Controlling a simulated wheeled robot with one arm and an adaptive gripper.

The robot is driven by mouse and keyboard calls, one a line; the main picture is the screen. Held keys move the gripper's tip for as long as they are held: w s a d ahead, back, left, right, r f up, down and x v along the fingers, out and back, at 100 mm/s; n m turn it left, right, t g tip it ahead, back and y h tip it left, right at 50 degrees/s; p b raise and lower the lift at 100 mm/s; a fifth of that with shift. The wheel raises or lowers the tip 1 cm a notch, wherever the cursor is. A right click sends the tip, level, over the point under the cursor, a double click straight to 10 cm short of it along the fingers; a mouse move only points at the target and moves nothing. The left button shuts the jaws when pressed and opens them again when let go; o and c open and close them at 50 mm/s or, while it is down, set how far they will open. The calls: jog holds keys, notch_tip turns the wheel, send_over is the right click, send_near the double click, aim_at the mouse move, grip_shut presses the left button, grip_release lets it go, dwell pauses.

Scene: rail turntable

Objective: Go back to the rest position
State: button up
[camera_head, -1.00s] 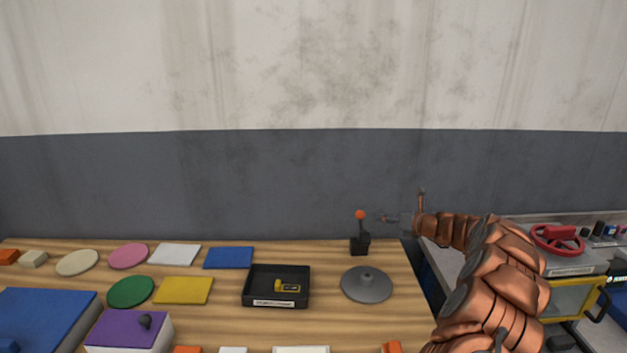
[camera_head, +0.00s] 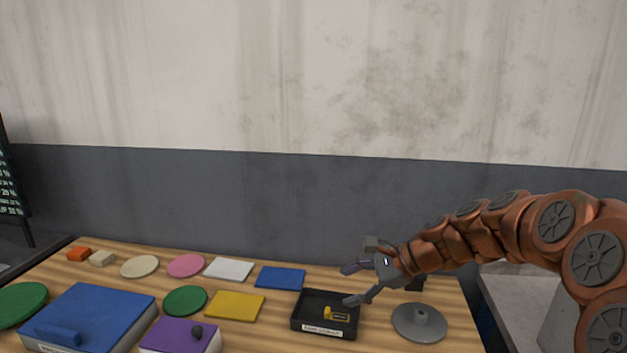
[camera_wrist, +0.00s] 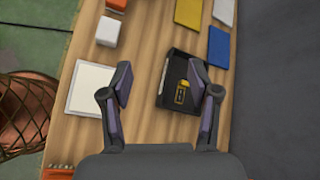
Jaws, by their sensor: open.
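My gripper (camera_head: 356,284) is open and empty in the head view, above the black tray and a little to its upper right in the picture. Its two fingers also show spread apart in the wrist view (camera_wrist: 163,92). The black tray (camera_head: 296,322) sits on the wooden table (camera_head: 262,335) with a small yellow-and-black item (camera_head: 337,315) inside. My copper arm reaches in from the right edge.
A grey disc with a knob (camera_head: 419,322) lies right of the tray. Blue (camera_head: 280,278), yellow (camera_head: 235,306) and white (camera_head: 229,269) squares and coloured discs lie left of it. A blue box (camera_head: 92,316) and a purple-topped box (camera_head: 180,335) stand at front left. A wall rises behind.

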jog(key=s+a+f+n+g+h, duration=0.15)
jog(key=s+n, duration=0.35)
jog(key=s, duration=0.5)
jog(key=s+d+f+n+g+h, duration=0.1)
jog(key=s+d+n+h, duration=0.1)
jog(key=s, duration=0.7)
jog(key=s+d+f+n+g+h, duration=0.1)
jog(key=s+d+f+n+h, duration=0.1)
jog(key=s+d+n, duration=0.3)
jog(key=s+d+f+n+g+h, duration=0.1)
jog(key=s+d+f+n+h, duration=0.1)
jog(key=s, duration=1.1)
jog(key=shift+d+f+n+g+h, duration=0.3)
jog(key=shift+d+n+h, duration=0.5)
jog(key=shift+d+h, duration=0.35)
jog(key=shift+s, duration=0.1)
